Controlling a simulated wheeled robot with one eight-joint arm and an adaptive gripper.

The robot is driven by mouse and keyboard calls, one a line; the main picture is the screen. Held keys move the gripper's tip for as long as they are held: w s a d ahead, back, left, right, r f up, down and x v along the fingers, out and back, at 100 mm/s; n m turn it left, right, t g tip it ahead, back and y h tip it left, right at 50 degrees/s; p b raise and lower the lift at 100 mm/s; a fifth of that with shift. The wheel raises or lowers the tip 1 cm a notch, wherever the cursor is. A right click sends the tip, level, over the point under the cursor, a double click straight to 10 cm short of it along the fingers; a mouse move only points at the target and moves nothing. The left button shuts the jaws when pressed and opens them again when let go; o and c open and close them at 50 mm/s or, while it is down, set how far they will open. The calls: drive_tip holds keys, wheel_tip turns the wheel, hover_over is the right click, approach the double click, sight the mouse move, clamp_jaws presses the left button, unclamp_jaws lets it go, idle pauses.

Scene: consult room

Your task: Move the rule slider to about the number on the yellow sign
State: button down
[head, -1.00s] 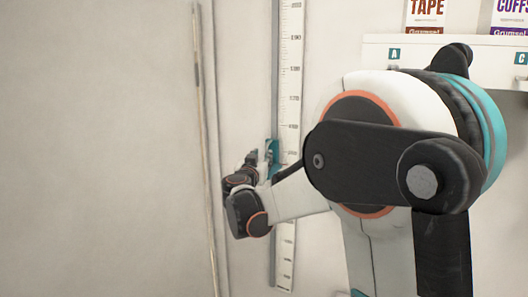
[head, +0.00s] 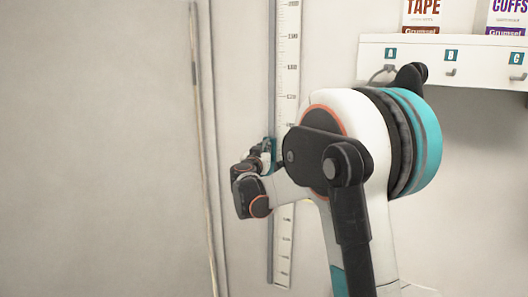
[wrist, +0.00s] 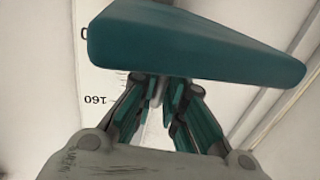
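The measuring rule (head: 287,70) is a tall white strip with black marks on the wall. Its teal slider (head: 268,150) sits on the lower half of the rule. In the wrist view the slider (wrist: 195,42) is a broad teal block across the top, with an upside-down 160 on the rule (wrist: 95,82) below it. My gripper (wrist: 161,88) has its fingers close together at the slider's underside, around a narrow grey part. The exact contact is partly hidden under the block. In the head view my gripper (head: 262,154) is at the slider. The yellow sign is not in view.
A white shelf (head: 436,50) with hooks labelled A, B and C is on the wall at upper right. TAPE (head: 422,12) and CUFFS (head: 507,12) boxes stand on it. A thin vertical strip (head: 203,130) runs left of the rule. The wall farther left is bare.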

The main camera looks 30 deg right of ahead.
drive_tip(key=shift+r, duration=0.1)
wheel_tip(320, 180, up, 45)
drive_tip(key=p, duration=1.7)
drive_tip(key=c, duration=1.7)
unclamp_jaws()
drive_tip(key=shift+a, duration=0.1)
drive_tip(key=v, duration=1.2)
